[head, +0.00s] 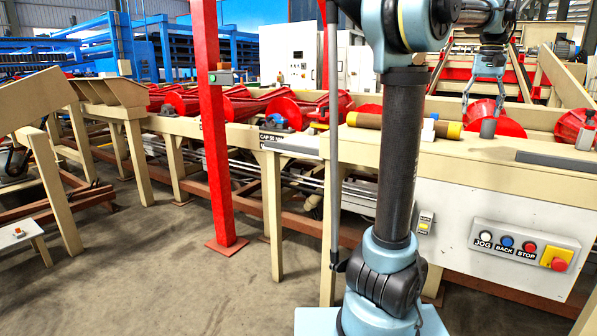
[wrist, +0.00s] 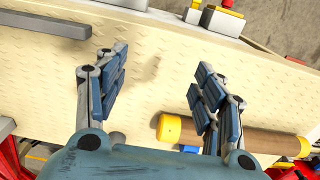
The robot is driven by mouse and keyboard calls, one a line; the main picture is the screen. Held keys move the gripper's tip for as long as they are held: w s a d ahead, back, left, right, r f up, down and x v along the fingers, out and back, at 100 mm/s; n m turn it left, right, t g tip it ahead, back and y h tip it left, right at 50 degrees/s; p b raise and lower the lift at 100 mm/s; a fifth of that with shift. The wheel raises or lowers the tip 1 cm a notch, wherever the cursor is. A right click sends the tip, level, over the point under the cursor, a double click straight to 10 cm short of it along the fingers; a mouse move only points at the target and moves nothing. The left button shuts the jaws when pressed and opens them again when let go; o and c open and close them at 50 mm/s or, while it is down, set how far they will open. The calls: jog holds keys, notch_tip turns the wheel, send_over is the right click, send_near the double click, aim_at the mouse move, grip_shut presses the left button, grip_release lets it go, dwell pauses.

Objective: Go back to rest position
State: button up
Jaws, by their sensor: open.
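My gripper (head: 484,98) hangs at the upper right of the head view, above the beige ledge of the line. In the wrist view my gripper (wrist: 160,88) has its two blue-padded fingers spread wide apart, with only bare ledge showing between them. My arm rises through the middle of the head view and bends right at the top. A brown roll with yellow ends (wrist: 250,140) lies beside and below the right finger in the wrist view. In the head view the roll (head: 368,121) is partly hidden behind my arm.
The beige ledge (head: 470,150) carries a dark grey bar (head: 557,160). A control panel (head: 523,246) with JOG, BACK and STOP buttons is on its front. A red post (head: 219,130) stands left of my arm. Red rollers (head: 287,108) line the conveyor. Open floor lies front left.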

jog(key=s+a+f+n+t, duration=0.1)
jog(key=s+a+f+n, duration=0.1)
jog(key=a+f, duration=0.8)
jog(key=s+a+f+n, duration=0.15)
jog(key=a+f, duration=0.35)
jog(key=a, duration=0.8)
jog(key=s+a+f+n, duration=0.1)
jog(key=s+a+f, duration=0.3)
jog(key=f, duration=0.3)
jog(key=s+a+f+n, duration=0.1)
jog(key=s+a+f, duration=0.3)
jog(key=f, duration=0.3)
jog(key=s+a+f+n+t, duration=0.1)
jog(key=s+a+f, duration=0.3)
jog(key=f, duration=0.4)
jog(key=shift+s+a, duration=0.3)
jog(key=shift+a, duration=0.45)
